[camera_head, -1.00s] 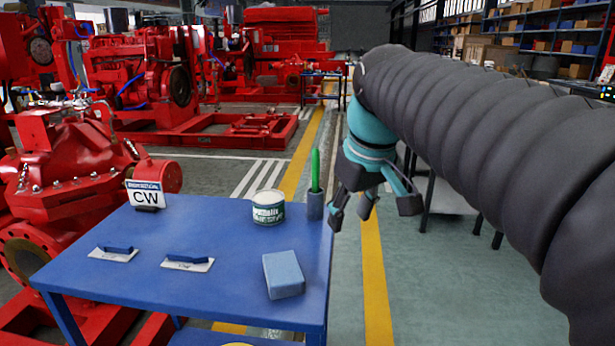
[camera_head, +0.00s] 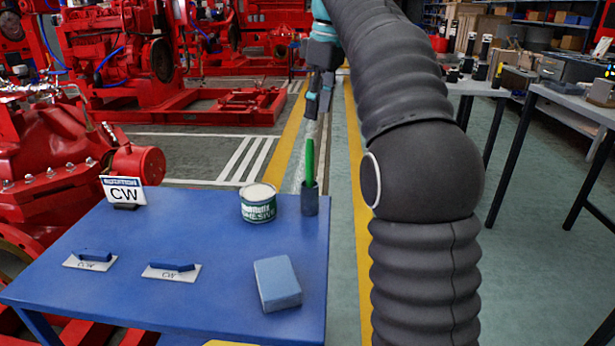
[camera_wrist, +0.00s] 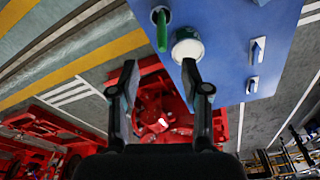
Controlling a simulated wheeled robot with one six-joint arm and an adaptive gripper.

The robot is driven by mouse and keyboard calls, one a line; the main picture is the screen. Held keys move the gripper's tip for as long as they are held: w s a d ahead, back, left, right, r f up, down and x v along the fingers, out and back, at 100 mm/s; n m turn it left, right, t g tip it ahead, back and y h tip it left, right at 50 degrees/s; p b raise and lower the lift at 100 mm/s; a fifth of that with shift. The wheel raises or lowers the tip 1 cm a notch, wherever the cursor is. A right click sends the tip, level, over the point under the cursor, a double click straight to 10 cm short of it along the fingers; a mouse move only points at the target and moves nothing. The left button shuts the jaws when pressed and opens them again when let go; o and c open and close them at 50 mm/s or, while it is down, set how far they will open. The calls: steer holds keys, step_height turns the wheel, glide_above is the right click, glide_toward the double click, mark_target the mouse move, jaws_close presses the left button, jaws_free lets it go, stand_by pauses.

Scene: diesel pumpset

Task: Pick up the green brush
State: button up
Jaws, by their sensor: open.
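The green brush (camera_head: 309,163) stands upright in a dark cup (camera_head: 310,199) near the far right corner of the blue table (camera_head: 200,230). My gripper (camera_head: 318,105) is above and beyond the brush in the head view, pointing down, empty and apart from it. In the wrist view the open fingers of my gripper (camera_wrist: 160,80) point toward the table edge. There the brush (camera_wrist: 161,32) shows at the top, just left of the white-topped tin (camera_wrist: 187,47). The brush's lower end is hidden in the cup.
A tin of adhesive (camera_head: 258,203) stands just left of the cup. A light blue block (camera_head: 277,283), two trowels (camera_head: 171,271) (camera_head: 90,259) and a CW sign (camera_head: 123,191) are also on the table. Red pump machinery (camera_head: 45,170) stands at the left. Grey tables stand at the right.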

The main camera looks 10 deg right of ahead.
steer(key=b, duration=0.2)
glide_toward(307, 178)
steer(key=shift+w+a+f+b, duration=0.1)
steer(key=shift+w+f+b, duration=0.1)
steer(key=shift+f, duration=0.7)
steer(key=shift+w+a+f+b, duration=0.15)
steer(key=shift+w+f, duration=0.1)
steer(key=shift+f, duration=0.6)
steer(key=shift+w+f+b, duration=0.15)
steer(key=shift+w+f, duration=0.05)
steer(key=shift+f, duration=0.7)
jaws_close()
